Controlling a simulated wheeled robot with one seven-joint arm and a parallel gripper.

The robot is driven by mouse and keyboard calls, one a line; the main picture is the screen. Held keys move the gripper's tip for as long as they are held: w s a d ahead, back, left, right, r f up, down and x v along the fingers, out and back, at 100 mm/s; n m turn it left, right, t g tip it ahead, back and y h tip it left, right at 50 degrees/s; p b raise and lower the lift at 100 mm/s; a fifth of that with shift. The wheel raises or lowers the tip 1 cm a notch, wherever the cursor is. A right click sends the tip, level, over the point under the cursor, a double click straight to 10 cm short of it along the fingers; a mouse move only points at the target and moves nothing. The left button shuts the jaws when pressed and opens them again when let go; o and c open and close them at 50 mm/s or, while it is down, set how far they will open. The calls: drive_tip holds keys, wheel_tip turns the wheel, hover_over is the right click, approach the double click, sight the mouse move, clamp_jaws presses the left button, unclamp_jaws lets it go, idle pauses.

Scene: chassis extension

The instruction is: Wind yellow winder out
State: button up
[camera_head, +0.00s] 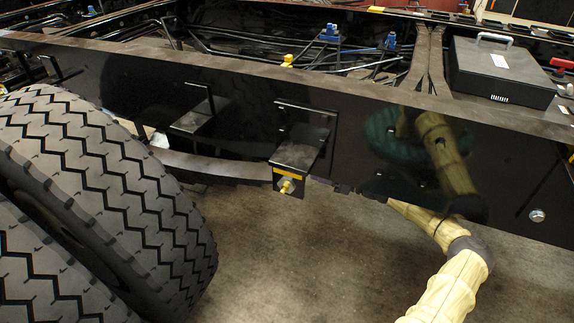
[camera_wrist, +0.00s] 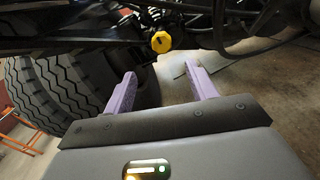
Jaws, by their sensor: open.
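A yellow many-sided knob (camera_wrist: 161,42), likely the yellow winder, shows under the dark chassis in the wrist view. My gripper (camera_wrist: 160,70) has its two purple fingers spread with nothing between them. The knob is beyond the fingertips, apart from them, and appears just above the gap. In the head view my arm reaches under the black rail, and my gripper is mostly hidden. There, a small yellow fitting (camera_head: 288,61) sits at the top of the rail and a brassy fitting (camera_head: 287,187) on a bracket. I cannot tell whether either is the knob.
The black chassis rail (camera_head: 235,105) crosses the head view. Large tyres (camera_head: 100,190) stand at left and show in the wrist view (camera_wrist: 45,85). Hoses (camera_wrist: 260,35) hang near the knob. A black box (camera_head: 500,72) sits at upper right. Floor below the rail is clear.

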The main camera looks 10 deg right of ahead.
drive_tip(key=b+x, duration=0.3)
drive_tip(key=x, duration=0.9)
drive_tip(key=shift+w, duration=0.2)
drive_tip(key=shift+a, duration=0.1)
drive_tip(key=c, duration=1)
